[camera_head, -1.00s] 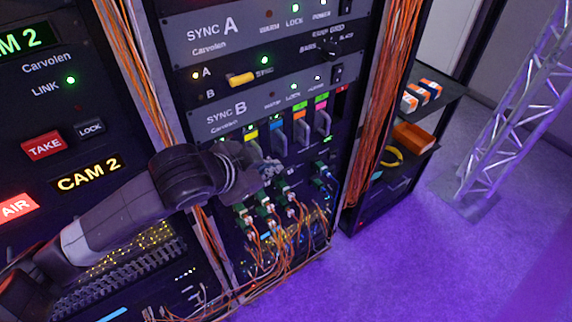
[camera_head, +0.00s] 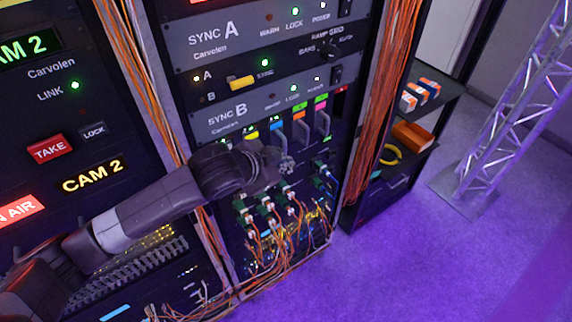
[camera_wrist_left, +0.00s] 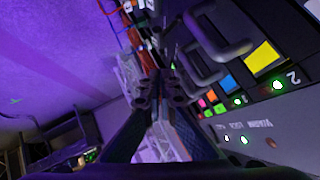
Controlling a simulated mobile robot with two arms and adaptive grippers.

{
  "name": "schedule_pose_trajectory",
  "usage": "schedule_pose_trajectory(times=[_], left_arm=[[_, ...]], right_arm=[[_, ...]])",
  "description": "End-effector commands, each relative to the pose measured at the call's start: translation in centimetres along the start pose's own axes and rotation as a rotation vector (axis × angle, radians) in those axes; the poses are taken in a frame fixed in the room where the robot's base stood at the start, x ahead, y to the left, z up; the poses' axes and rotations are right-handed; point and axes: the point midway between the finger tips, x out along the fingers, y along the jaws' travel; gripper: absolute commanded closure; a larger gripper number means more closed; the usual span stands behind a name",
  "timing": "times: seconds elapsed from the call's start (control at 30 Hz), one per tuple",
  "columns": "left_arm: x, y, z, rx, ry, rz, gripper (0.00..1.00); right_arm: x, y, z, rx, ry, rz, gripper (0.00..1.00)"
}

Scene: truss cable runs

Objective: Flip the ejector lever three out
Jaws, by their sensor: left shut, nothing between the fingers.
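The card row (camera_head: 291,113) under the SYNC B unit has yellow, blue, orange and pink labels and grey loop handles. The handle under the blue label (camera_head: 277,126) stands just above my left gripper (camera_head: 285,164), which is shut and empty in front of the cards. The wrist view shows my left gripper's fingertips (camera_wrist_left: 160,88) together, beside the dark handles (camera_wrist_left: 218,42). A yellow label (camera_wrist_left: 262,56) there sits near a "2" and a green light; a blue label (camera_wrist_left: 229,84) follows. I cannot single out lever three; my gripper hides part of the cards. My right gripper is out of view.
Green connectors (camera_head: 265,203) with orange cables hang below the cards. An orange cable bundle (camera_head: 381,105) runs down the rack's right edge. A dark shelf (camera_head: 438,102) with an orange bin (camera_head: 413,135) and a truss (camera_head: 511,105) stand right. Purple floor is clear in front.

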Motion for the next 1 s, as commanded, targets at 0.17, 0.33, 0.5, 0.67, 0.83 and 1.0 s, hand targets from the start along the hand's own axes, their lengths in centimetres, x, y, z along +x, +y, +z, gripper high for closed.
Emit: schedule_pose_trajectory(times=[0.17,0.33,0.5,0.67,0.83,1.0], left_arm=[[2.9,0.0,-0.1,-0.001,-0.002,0.001,1.00],[4.6,0.0,1.9,-0.001,-0.005,0.001,1.00],[5.5,0.0,2.7,0.000,-0.002,0.000,1.00],[5.7,0.0,2.9,0.000,0.000,-0.001,1.00],[5.7,0.0,2.9,0.000,0.000,0.000,1.00],[5.9,0.0,2.9,0.010,0.000,-0.010,1.00]], right_arm=[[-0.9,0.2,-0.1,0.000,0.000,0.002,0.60],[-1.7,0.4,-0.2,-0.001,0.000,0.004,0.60],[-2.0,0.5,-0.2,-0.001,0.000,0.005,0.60],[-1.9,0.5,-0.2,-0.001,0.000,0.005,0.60],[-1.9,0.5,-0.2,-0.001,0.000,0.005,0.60],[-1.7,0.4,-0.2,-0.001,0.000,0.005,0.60]])
